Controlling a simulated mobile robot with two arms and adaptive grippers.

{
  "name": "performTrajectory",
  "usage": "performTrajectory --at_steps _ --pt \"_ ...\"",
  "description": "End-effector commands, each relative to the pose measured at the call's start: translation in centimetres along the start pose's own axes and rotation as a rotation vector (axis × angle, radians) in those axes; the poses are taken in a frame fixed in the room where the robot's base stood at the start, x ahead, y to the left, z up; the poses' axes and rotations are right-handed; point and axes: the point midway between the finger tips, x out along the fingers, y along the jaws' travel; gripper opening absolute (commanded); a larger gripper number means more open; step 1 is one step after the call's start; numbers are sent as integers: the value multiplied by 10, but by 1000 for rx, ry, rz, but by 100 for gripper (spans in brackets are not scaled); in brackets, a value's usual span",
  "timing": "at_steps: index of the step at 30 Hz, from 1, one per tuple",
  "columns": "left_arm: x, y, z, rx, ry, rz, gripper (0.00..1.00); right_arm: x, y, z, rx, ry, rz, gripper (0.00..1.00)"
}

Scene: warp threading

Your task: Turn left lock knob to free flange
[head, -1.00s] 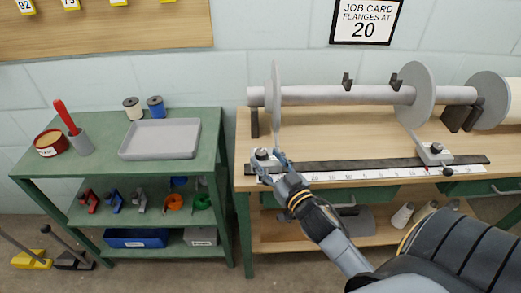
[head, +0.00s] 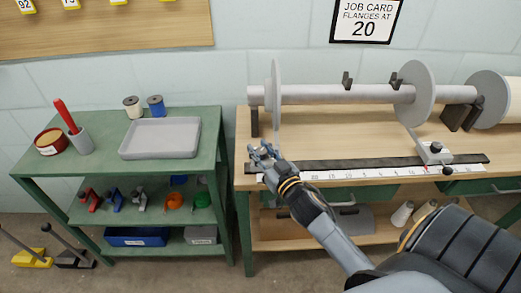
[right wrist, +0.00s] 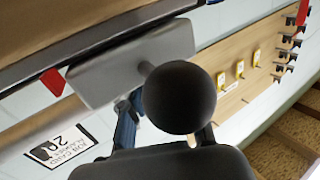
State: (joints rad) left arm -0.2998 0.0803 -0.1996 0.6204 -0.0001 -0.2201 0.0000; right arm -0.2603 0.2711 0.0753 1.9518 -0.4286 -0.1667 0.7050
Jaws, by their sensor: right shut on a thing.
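My right gripper (head: 263,153) is at the left end of the dark rail, shut on the left lock knob and covering it in the head view. In the right wrist view this knob is a black ball (right wrist: 180,97) on a short stem, in front of a grey block (right wrist: 135,65). Blue finger parts (right wrist: 126,125) show beside the ball, partly hidden by it. The left flange (head: 276,85) is a thin grey disc, upright on the grey roller tube (head: 335,96) above my gripper. My left gripper is out of view.
The right slider (head: 432,154) with its black knob (head: 436,146) sits on the dark rail (head: 370,165) behind a white scale (head: 345,174). A job card (head: 365,20) on the wall reads flanges at 20. A green shelf unit (head: 60,185) with a grey tray (head: 160,153) stands left.

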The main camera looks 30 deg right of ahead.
Motion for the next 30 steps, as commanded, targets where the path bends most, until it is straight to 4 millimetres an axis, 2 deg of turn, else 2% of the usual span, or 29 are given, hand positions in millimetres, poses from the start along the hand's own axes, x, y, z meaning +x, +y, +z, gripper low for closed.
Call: performTrajectory --at_steps 8,18,30 --pt "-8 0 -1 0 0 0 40 0 1 -2 -4 -1 -46 0" --pt "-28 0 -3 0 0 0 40 0 1 -3 -8 -1 -260 0" --pt "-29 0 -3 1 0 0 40 0 0 -1 -4 1 -476 0"
